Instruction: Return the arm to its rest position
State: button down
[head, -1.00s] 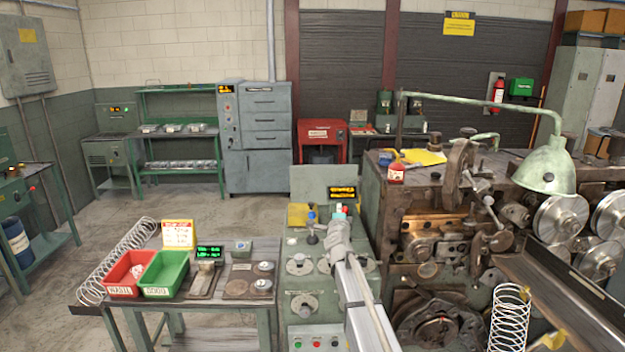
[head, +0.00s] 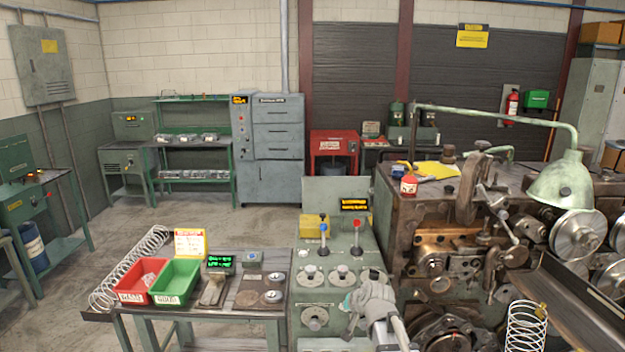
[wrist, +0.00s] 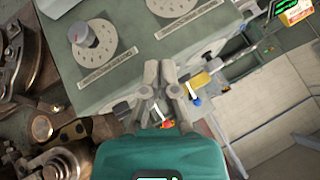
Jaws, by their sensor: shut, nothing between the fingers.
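My gripper (head: 370,297) is over the lower right of the green control panel (head: 310,293), close to the machine's front. It is empty. In the wrist view its two grey fingers (wrist: 159,70) lie close together, with nothing between them. Below them in that view is the teal body of my wrist. Behind the fingers the wrist view shows the panel's pale face with round dials (wrist: 97,42). I cannot tell whether the gripper touches the panel.
A blue-knobbed lever (head: 322,229) and a red-knobbed lever (head: 356,238) stand upright on the panel. The coiling machine (head: 400,215) is close on the right. A table with a red bin (head: 140,282) and a green bin (head: 176,283) is at the left. Floor beyond is open.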

jog(key=s+d+f+n+g+h, duration=0.1)
jog(key=s+d+f+g+h, duration=0.1)
jog(key=s, duration=0.8)
jog(key=s+d+f+n+g+h, duration=0.2)
jog(key=s+d+g, duration=0.3)
jog(key=s, duration=0.5)
jog(key=shift+s+d+f+g, duration=0.15)
jog(key=shift+d+f+g, duration=0.15)
jog(key=shift+f, duration=0.15)
